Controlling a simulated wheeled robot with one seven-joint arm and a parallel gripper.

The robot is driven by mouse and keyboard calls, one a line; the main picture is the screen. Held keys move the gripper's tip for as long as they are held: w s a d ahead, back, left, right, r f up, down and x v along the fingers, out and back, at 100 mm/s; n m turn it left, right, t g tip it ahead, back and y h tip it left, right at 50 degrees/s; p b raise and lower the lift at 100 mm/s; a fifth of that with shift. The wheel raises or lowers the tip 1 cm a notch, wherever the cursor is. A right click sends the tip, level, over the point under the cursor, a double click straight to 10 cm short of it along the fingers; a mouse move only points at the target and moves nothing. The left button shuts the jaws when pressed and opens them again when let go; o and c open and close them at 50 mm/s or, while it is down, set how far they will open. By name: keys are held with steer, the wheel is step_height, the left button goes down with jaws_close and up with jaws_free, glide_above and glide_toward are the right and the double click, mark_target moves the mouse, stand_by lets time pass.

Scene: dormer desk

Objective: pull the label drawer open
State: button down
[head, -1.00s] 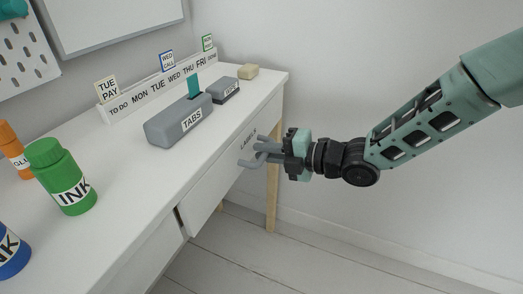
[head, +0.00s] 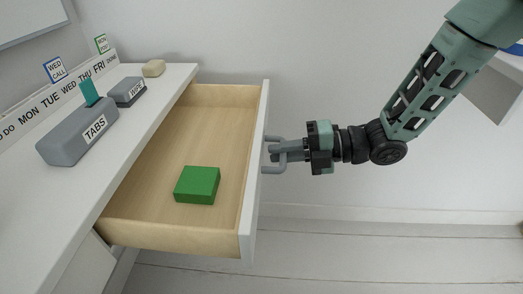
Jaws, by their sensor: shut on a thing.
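The label drawer (head: 135,233) stands well out from the white desk, and its wooden inside shows. A green block (head: 197,186) lies in it, toward the near end. The grey handle (head: 272,170) sits on the outer side of the white drawer front (head: 254,180). My gripper (head: 285,150) reaches in from the right and is shut on the handle. The lettering on the drawer front is not visible from this angle.
The floor (head: 380,258) right of the drawer is clear.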

steer(key=shift+d, duration=0.6)
steer(key=c, duration=1.5)
jaws_free()
steer(key=p+v, duration=0.2)
steer(key=v, duration=1.5)
steer(key=shift+s+d+p, duration=0.15)
steer(key=shift+d+p, duration=0.05)
steer(key=shift+p, duration=0.1)
